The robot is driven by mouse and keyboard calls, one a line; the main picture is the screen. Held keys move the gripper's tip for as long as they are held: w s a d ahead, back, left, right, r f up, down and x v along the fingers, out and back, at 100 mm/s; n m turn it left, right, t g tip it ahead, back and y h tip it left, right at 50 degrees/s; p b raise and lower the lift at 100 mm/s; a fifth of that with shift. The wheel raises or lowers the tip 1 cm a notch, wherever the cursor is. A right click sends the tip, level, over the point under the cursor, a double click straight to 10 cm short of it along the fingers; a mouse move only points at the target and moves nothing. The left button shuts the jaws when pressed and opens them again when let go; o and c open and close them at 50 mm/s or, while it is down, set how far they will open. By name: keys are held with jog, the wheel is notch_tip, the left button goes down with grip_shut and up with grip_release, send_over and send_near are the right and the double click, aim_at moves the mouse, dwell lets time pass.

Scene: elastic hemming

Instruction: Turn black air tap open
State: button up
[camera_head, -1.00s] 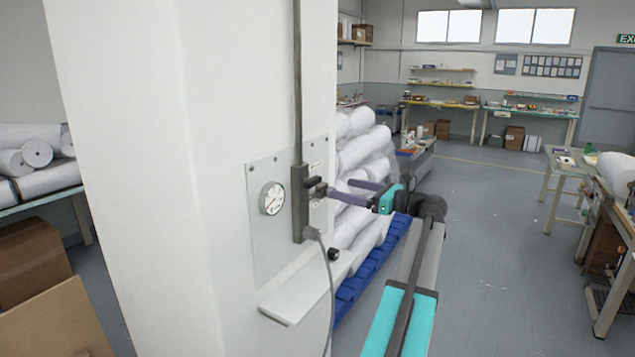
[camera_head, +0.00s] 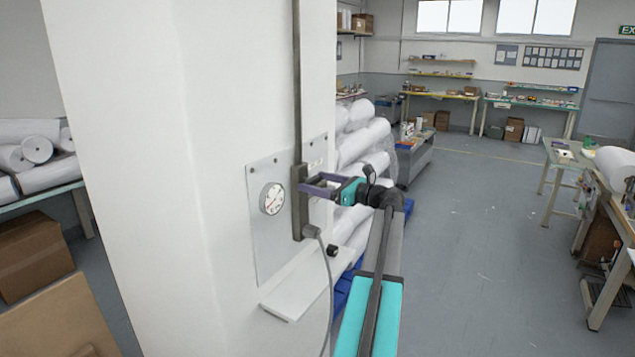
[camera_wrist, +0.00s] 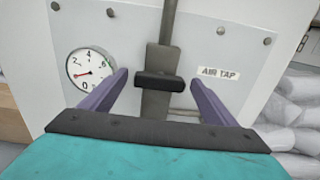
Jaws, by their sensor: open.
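The black air tap handle (camera_wrist: 159,82) sits crosswise on a dark grey valve body (camera_wrist: 158,104) on a pale wall plate. In the head view the valve body (camera_head: 298,205) stands upright, with the handle mostly hidden behind my fingers. My gripper (camera_wrist: 158,93) is open, its two purple fingers pointing at the plate, one on each side of the handle. In the head view my gripper (camera_head: 308,187) is right at the tap. The handle lies between the fingers with a gap on both sides in the wrist view. I cannot tell whether the fingertips touch the plate.
A round pressure gauge (camera_wrist: 90,72) is left of the tap, and an "AIR TAP" label (camera_wrist: 219,73) is to its right. A white shelf (camera_head: 300,288) juts out below, with a grey hose (camera_head: 328,275) hanging past it. White rolls (camera_head: 362,150) are stacked behind the pillar.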

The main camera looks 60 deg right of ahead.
jog(key=c, duration=1.1)
jog(key=shift+o, duration=0.2)
jog(key=shift+f+n+b, duration=0.1)
jog(key=shift+n+b, duration=0.4)
jog(key=shift+b, duration=0.05)
jog(key=n+b, duration=0.3)
jog(key=b, duration=0.1)
jog(key=shift+f, duration=0.15)
jog(key=n+b, duration=1)
jog(key=shift+f+b, duration=0.1)
jog(key=shift+b, duration=0.25)
jog(key=n+b, duration=0.3)
jog(key=n, duration=0.1)
jog(key=shift+a, duration=0.1)
jog(key=shift+r+b, duration=0.2)
jog(key=shift+b, duration=0.1)
